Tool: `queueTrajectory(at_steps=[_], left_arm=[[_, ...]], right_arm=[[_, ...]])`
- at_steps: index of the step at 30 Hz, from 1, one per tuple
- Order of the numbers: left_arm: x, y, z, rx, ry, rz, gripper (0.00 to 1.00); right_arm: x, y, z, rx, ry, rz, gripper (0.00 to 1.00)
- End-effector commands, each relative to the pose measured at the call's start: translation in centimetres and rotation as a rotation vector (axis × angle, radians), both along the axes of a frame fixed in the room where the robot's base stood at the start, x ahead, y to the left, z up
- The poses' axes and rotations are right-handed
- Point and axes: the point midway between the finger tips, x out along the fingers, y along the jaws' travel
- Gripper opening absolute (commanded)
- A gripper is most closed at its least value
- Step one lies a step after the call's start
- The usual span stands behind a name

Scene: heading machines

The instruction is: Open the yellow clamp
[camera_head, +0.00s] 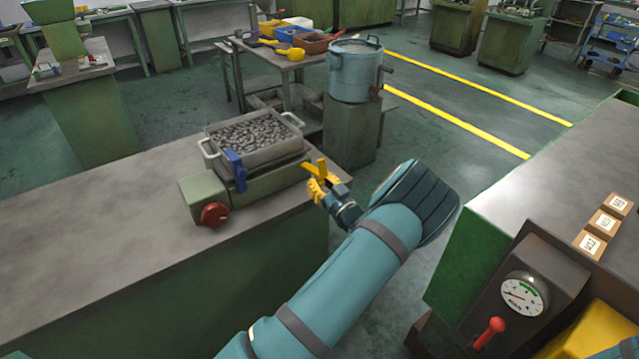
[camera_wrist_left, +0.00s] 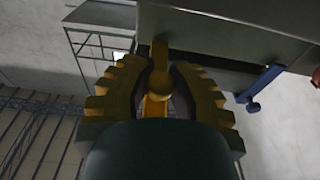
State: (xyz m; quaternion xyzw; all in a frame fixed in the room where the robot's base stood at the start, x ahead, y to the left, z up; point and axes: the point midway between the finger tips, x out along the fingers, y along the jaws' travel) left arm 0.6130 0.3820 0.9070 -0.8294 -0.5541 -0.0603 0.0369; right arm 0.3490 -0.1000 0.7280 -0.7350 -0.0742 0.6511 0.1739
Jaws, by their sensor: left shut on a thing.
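The yellow clamp (camera_head: 318,167) is on the right side of a metal bin, at the bench's right end. In the left wrist view its lever with a round knob (camera_wrist_left: 159,84) stands between my fingers. My left gripper (camera_head: 318,187) has yellow toothed fingers; it is shut on the clamp's lever, and in the left wrist view the fingers (camera_wrist_left: 157,100) lie on both sides of the knob. The clamp's lower part is partly hidden by my gripper. My right gripper is not in view.
The metal bin (camera_head: 285,152) full of small grey parts sits on a green base with a red knob (camera_head: 215,214). A blue clamp (camera_head: 236,168) is on its front. A large pot (camera_head: 355,72) stands behind. A gauge panel (camera_head: 523,295) is at right. The bench's left part is clear.

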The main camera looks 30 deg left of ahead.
Motion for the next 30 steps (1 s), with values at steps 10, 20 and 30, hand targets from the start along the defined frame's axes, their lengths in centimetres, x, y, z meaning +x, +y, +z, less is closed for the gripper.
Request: queueTrajectory(at_steps=[10, 20, 30], left_arm=[[-0.2, -0.2, -0.7, -0.01, 0.013, 0.0, 0.53], [-0.8, -1.9, -0.8, -0.01, 0.01, -0.002, 0.53], [-3.4, -8.1, -1.7, -0.01, 0.012, -0.003, 0.53]], right_arm=[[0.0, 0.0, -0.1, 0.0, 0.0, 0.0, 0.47], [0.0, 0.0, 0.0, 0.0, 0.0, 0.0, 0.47], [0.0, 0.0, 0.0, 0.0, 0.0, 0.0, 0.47]])
